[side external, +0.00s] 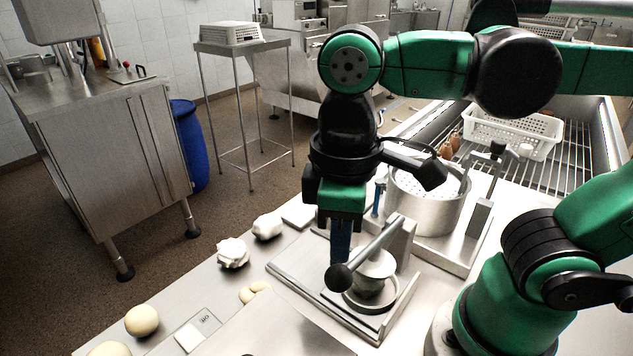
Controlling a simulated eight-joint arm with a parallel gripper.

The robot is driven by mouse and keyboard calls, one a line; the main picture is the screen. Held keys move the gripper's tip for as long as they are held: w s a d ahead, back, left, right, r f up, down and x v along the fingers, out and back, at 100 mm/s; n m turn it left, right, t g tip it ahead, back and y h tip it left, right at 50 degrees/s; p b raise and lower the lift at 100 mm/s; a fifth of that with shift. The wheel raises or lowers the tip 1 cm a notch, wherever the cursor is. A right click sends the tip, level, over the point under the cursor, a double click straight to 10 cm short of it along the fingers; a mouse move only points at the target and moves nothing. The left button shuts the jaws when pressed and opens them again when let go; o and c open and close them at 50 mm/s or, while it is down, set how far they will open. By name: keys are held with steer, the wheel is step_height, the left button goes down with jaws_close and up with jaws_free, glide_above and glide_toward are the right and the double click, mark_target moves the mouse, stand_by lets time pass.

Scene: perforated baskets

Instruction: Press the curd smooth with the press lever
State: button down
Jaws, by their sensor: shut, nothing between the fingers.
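The press lever (372,247) is a grey bar with a black ball knob (339,277) at its near end. It slopes down from an upright metal bracket (403,240) toward the front left. Below it a pale round press head (374,268) sits in or over a metal ring (357,303) on the press base (300,275). The curd is not clearly visible, hidden by the head and ring. My gripper (340,258) points down with its fingers shut and empty, just above the knob. I cannot tell whether they touch it.
A perforated steel pot (426,208) stands behind the press, and a white perforated basket (512,133) sits on a rack farther back. Several pale lumps, such as this one (232,252), lie on the left. A small scale (199,330) is at the front left.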

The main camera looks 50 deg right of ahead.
mark_target(339, 270)
steer(key=shift+f, duration=0.2)
stand_by(0.5)
steer(key=shift+f, duration=2.2)
steer(key=shift+r, duration=2.3)
steer(key=shift+f, duration=0.1)
steer(key=shift+f, duration=2.2)
steer(key=shift+r, duration=2.3)
steer(key=shift+f, duration=0.15)
